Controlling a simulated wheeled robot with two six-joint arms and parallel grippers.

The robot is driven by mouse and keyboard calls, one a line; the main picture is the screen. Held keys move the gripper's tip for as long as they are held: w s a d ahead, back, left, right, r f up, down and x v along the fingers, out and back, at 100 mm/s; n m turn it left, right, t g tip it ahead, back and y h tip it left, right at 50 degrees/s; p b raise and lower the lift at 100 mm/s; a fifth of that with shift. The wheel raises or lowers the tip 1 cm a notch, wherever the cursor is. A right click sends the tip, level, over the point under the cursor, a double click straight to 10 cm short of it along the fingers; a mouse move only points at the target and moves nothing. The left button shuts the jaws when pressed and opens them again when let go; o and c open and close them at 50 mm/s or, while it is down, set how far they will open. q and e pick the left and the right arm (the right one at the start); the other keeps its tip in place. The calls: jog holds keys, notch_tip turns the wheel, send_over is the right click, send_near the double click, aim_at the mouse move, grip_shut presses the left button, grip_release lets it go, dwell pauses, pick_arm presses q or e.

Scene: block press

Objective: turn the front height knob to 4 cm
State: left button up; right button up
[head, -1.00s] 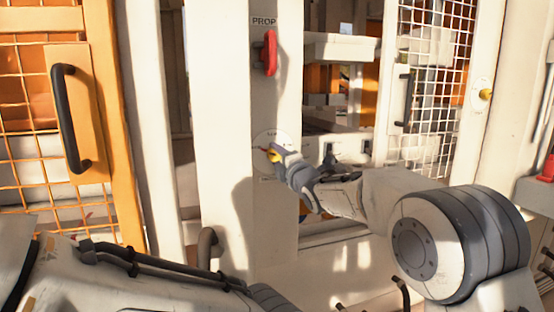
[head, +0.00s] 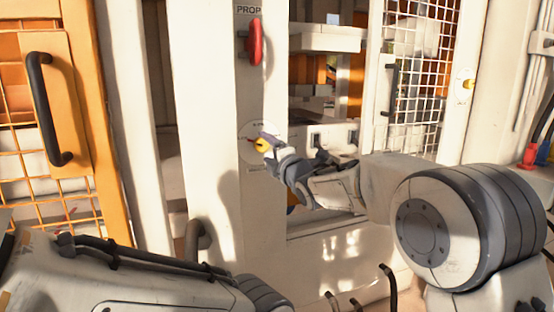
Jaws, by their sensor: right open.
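The front height knob, a small yellow knob (head: 261,145), sits on a pale round dial (head: 249,156) on the white post. The dial's markings are too small to read. My right gripper (head: 266,142) is at the knob from the right, with its jaws open around or just beside it; I cannot tell whether they touch it. The fingers hide part of the knob and the dial's right side. My left arm crosses the bottom left of the view, and its gripper is not visible.
A red PROP handle (head: 256,42) is on the same post above the dial. A mesh door with a black handle (head: 48,110) stands at the left, another mesh door (head: 418,75) at the right. A second yellow knob (head: 468,85) is on the far right post. A white shelf (head: 328,38) shows behind.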

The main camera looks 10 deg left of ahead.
jog(key=v, duration=0.7)
jog(key=shift+s+d, duration=0.25)
jog(key=shift+s, duration=0.05)
jog(key=s+d+f+m+g+h, duration=0.2)
jog(key=s+f+m+g+h, duration=0.15)
jog(key=s+f+m, duration=0.35)
jog(key=s+d+f+m+g+h, duration=0.3)
jog(key=s+f+m+g, duration=0.1)
jog(key=s+f, duration=0.5)
jog(key=s+d+f+m+g+h, duration=0.1)
jog(key=s+d+f+m+g, duration=0.2)
jog(key=s, duration=0.5)
jog(key=s+d+f+m+g+h, duration=0.1)
jog(key=s+d+f+m+g, duration=0.15)
jog(key=s, duration=0.55)
jog(key=s+d+f+m+g+h, duration=0.2)
jog(key=s+d+f+m, duration=0.15)
jog(key=s, duration=0.45)
notch_tip(320, 180, up, 28)
jog(key=p, duration=2.8)
jog(key=shift+w+d+r+p, duration=0.2)
jog(key=shift+d+p, duration=0.1)
jog(key=shift+d, duration=0.05)
jog(key=shift+y, duration=0.25)
